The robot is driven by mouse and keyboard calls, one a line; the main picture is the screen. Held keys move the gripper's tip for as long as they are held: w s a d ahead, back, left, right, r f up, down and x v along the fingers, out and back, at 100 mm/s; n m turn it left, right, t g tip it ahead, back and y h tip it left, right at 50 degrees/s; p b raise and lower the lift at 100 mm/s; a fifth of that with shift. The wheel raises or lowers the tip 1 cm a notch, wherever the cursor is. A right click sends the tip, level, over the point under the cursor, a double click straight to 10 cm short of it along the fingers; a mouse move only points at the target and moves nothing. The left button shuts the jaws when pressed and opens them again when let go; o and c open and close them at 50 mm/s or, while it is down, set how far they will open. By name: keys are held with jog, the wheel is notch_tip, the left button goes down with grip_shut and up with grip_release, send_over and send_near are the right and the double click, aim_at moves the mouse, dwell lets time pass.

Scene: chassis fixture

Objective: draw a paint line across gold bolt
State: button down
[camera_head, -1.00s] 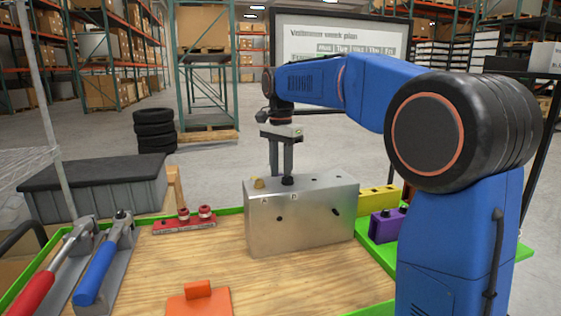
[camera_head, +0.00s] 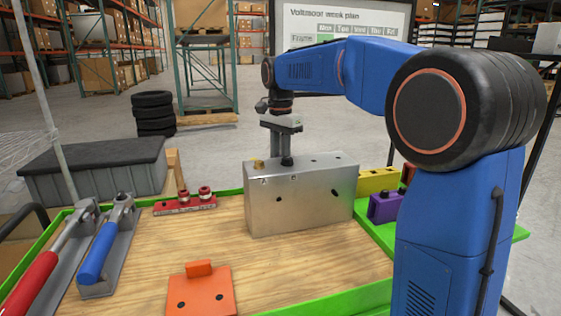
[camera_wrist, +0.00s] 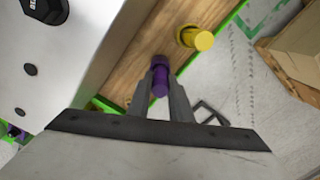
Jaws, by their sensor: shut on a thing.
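A silver metal block (camera_head: 300,205) stands on the wooden board, with labels A and B on its front. The gold bolt (camera_head: 259,164) stands at the left end of its top, near label A. My gripper (camera_head: 286,150) points down just right of the gold bolt, above the dark bolt (camera_head: 287,161) near B. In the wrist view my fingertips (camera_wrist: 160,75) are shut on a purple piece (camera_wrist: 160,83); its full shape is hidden. A yellow cylinder (camera_wrist: 200,39) lies right of it; I cannot tell whether it is the gold bolt. Another black bolt (camera_wrist: 45,8) shows on the block.
A red holder (camera_head: 185,204) stands left of the block; yellow (camera_head: 377,181) and purple (camera_head: 385,208) blocks stand right. Red-handled (camera_head: 31,280) and blue-handled (camera_head: 97,258) tools lie at the left. An orange plate (camera_head: 205,295) lies in front. Bare board is free between.

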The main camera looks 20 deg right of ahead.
jog(key=shift+r, duration=3.75)
